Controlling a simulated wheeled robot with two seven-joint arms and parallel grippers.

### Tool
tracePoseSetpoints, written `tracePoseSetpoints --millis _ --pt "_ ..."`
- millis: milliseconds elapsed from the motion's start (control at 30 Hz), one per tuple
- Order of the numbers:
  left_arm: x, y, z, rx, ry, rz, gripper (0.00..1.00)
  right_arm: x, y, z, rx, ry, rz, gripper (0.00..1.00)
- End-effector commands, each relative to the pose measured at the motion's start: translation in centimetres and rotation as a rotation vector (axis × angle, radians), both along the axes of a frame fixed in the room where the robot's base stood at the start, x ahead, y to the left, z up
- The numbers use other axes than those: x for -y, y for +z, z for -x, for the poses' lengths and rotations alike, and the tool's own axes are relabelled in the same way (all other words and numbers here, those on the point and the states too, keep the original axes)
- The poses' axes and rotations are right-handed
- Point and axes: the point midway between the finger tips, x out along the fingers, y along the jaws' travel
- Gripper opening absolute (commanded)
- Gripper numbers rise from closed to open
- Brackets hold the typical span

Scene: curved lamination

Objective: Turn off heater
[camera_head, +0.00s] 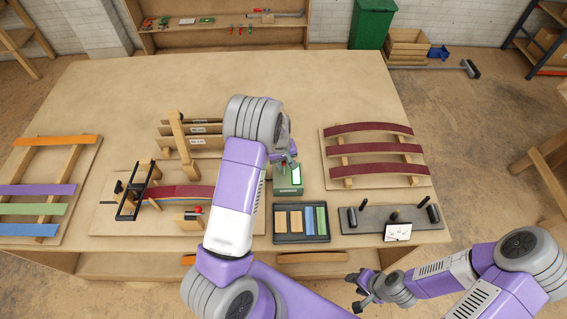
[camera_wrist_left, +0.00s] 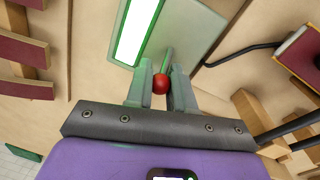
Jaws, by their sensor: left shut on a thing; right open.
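A green box (camera_head: 288,187) with a lit white panel stands on the table right of centre; I take it for the heater. In the left wrist view its green edge and bright white panel (camera_wrist_left: 137,30) fill the top. My left gripper (camera_head: 286,161) is at the far side of the box. In the wrist view its fingers (camera_wrist_left: 162,88) are closed on a small red ball knob (camera_wrist_left: 160,84), with a thin green lever (camera_wrist_left: 168,60) behind it. My right gripper (camera_head: 362,287) is open and empty, off the front edge of the table.
A dark tray (camera_head: 302,239) of wood, green and blue strips lies in front of the box. A grey plate with black pegs (camera_head: 370,228) is to its right. A rack of dark red curved strips (camera_head: 372,151) lies behind. A clamp (camera_head: 135,192) holds strips at left.

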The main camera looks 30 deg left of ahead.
Motion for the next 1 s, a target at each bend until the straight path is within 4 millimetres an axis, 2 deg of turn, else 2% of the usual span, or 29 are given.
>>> tracePoseSetpoints --millis 267,567,1000 --pt "0.4 0.1 0.5 0.09 -0.001 -0.054 0.0 0.0 -0.8 0.0 0.0 0.0 0.0 0.45" --pt "1.1 0.1 1.6 0.302 -0.004 -0.185 0.0 0.0 -2.5 0.0 0.0 0.0 0.0 0.45" --pt "1.8 -0.3 3.0 0.617 0.001 -0.378 0.0 0.0 -7.2 0.0 0.0 0.0 0.0 0.45"
